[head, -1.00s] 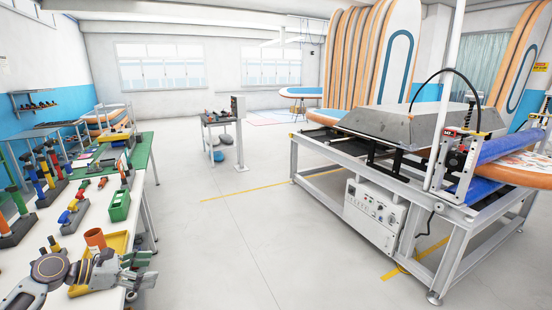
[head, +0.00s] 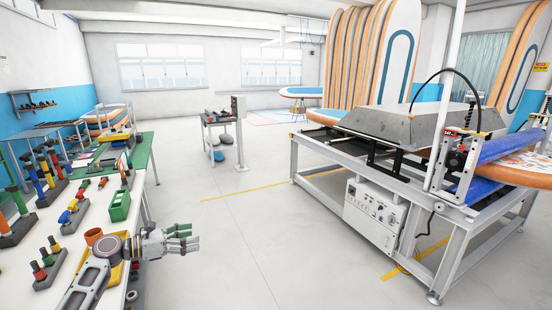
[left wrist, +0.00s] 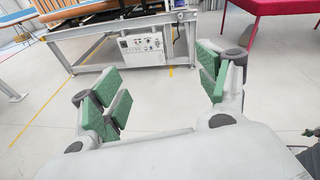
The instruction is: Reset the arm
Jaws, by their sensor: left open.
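My left gripper (head: 182,240) is at the lower left of the head view, just past the right edge of the workbench (head: 78,208), over open floor. It points to the right. Its green-padded fingers are spread apart with nothing between them, as the left wrist view also shows (left wrist: 160,95). My left arm reaches across the front of the bench.
On the bench stand a green box (head: 120,206), an orange cup (head: 93,236), a yellow tray (head: 122,241) partly hidden by my arm, and several coloured-handled tools. A large metal-framed machine (head: 375,208) stands at right. The floor between is clear.

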